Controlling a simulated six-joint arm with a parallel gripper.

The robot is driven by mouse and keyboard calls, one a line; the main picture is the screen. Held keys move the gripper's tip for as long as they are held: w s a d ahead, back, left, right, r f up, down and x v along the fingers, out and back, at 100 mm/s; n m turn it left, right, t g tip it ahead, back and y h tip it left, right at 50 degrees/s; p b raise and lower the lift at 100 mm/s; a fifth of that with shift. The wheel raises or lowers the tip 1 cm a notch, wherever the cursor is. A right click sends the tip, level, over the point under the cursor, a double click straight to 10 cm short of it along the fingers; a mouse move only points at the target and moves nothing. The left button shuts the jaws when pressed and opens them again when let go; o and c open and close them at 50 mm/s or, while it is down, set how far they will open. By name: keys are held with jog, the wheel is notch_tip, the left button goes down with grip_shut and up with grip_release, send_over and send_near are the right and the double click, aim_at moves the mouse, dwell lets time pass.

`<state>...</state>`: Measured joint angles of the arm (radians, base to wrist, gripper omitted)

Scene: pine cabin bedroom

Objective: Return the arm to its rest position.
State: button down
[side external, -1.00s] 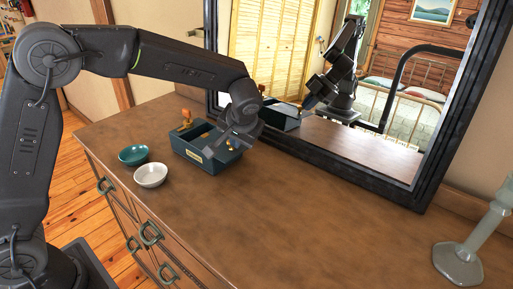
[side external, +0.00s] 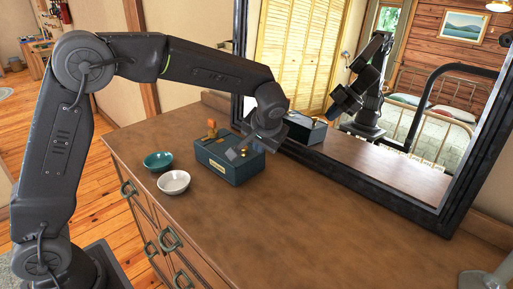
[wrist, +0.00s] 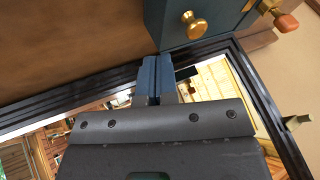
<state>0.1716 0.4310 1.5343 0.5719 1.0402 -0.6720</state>
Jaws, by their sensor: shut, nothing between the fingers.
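My gripper (side external: 234,154) is shut and empty. In the side view it hangs above the dark teal box, at the end of my bent arm, and overlaps the box's top in the picture. In the wrist view my shut fingers (wrist: 155,78) are near the box (wrist: 160,20), and I cannot tell the exact gap. The box (side external: 226,172) stands on the dresser top. It has a brass knob (wrist: 194,25) and a brass part with an orange wooden handle (wrist: 286,22).
A teal bowl (side external: 158,161) and a white bowl (side external: 173,182) stand left of the box on the dresser (side external: 330,215). A large black-framed mirror (side external: 470,160) stands behind and reflects my arm. A pale candlestick (side external: 486,280) is at the lower right. The dresser's middle is clear.

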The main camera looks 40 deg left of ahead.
jog(key=v, duration=0.9)
jog(key=s+a+r+m+h, duration=0.1)
jog(key=s+r, duration=0.1)
jog(key=s, duration=0.4)
jog(key=s+a+r+m+h, duration=0.1)
jog(key=s+a+h, duration=0.1)
jog(key=s, duration=0.5)
jog(key=s+f+t+h, duration=0.1)
jog(key=s+f, duration=0.1)
jog(key=s, duration=0.4)
jog(key=s+f+t+h, duration=0.1)
jog(key=s+f, duration=0.1)
jog(key=s, duration=0.5)
jog(key=shift+f+m, duration=0.25)
jog(key=shift+m, duration=0.15)
